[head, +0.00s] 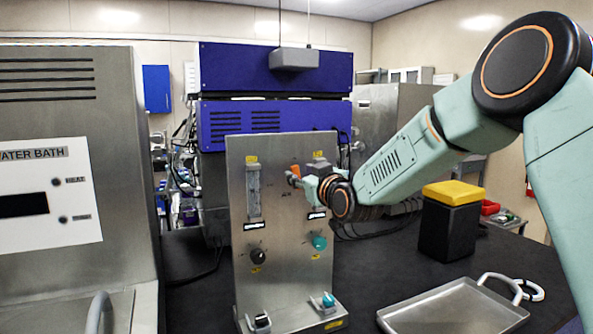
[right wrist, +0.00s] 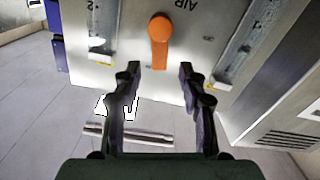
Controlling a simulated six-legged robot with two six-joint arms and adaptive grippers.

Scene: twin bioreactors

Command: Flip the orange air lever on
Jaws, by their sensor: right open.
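The orange air lever (right wrist: 159,40) is on the steel gas panel (head: 282,215), under the "AIR" label in the right wrist view. There its rounded knob is at the top and its narrower end points down toward my gripper. In the head view only a small orange part of the lever (head: 295,170) shows beside the gripper. My right gripper (right wrist: 158,75) is open, its two fingers either side of the lever's line, with the lever just beyond the tips. Contact is not visible. The right gripper (head: 294,179) is also at the panel's upper middle in the head view. My left gripper is not in view.
The panel has two flow tubes, a black knob (head: 258,256) and a teal knob (head: 319,242). A water bath (head: 50,200) stands left. A steel tray (head: 455,310) and a black box with yellow lid (head: 450,215) are right. Dark bench top lies between.

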